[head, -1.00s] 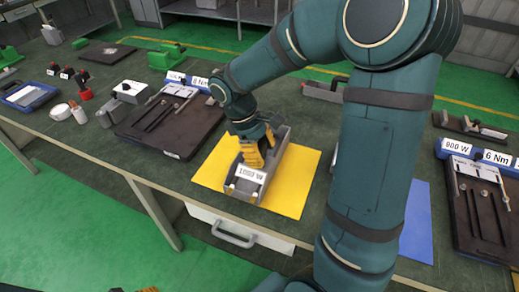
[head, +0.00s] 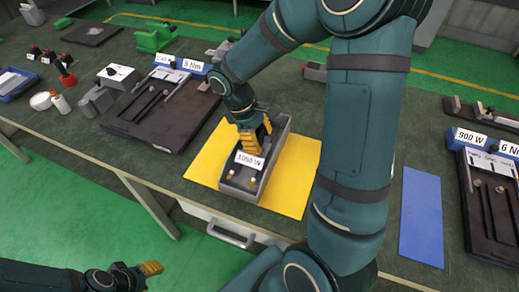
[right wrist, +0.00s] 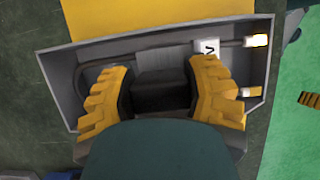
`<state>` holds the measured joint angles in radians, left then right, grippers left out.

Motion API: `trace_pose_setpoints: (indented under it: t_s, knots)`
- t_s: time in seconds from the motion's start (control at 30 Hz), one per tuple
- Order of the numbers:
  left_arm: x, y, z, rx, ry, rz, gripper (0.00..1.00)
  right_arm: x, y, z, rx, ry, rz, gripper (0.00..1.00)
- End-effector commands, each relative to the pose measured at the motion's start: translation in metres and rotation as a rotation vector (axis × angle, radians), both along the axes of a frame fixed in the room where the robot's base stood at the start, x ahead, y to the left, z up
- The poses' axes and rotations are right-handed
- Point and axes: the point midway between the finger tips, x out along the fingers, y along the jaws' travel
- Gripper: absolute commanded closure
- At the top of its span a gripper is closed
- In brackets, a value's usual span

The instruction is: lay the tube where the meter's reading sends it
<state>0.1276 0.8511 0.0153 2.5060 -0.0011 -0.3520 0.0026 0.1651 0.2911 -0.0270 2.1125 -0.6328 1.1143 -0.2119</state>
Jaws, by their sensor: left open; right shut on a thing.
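A grey open-topped tray (head: 279,146) lies on a yellow mat (head: 205,168). In it is a bent grey tube (right wrist: 84,80) with two pale-tipped ends (right wrist: 258,41). A white tag (head: 249,161) at the tray seems to read "1050 W", slightly blurred. My right gripper (head: 254,138) reaches down into the tray. In the right wrist view its yellow fingers (right wrist: 160,95) are shut on a dark block (right wrist: 160,88); I cannot tell how it joins the tube. My left gripper (head: 151,268) is open and empty, low at the left, off the table. I cannot identify the meter with certainty.
A blue mat (head: 421,215) lies right of my right arm. A grey box (head: 118,76) and small items crowd the left. The blue mat is clear.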

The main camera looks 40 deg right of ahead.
Motion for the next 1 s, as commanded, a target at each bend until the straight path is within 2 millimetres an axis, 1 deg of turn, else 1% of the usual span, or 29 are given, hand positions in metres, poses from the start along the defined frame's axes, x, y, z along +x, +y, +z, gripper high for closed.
trace_pose_setpoints:
  t_s: [0.07,0.3,0.57,0.7,0.73,0.8,1.0]
  knots:
    - [0.000,0.000,-0.002,0.000,-0.001,0.000,0.55,0.000,0.000,-0.006,0.000,0.001,0.000,0.93]
    - [0.002,0.000,-0.011,0.001,-0.006,0.001,0.55,-0.001,0.000,-0.036,0.001,0.001,0.001,0.93]
    - [0.002,0.000,-0.011,0.001,-0.006,0.001,0.55,0.000,0.000,-0.037,0.000,0.000,0.000,0.93]
    - [0.003,0.000,-0.013,0.001,-0.007,0.002,0.55,0.000,0.000,-0.041,0.000,0.000,0.001,0.93]
    - [0.003,0.000,-0.013,0.001,-0.007,0.002,0.55,0.000,0.000,-0.041,0.000,0.000,0.001,0.40]
    - [0.003,0.000,-0.012,0.001,-0.007,0.002,0.55,0.000,0.000,-0.040,0.000,0.000,0.001,0.18]
    - [0.003,0.000,-0.012,0.001,-0.007,0.002,0.55,0.000,0.000,-0.040,0.000,0.000,0.000,0.18]
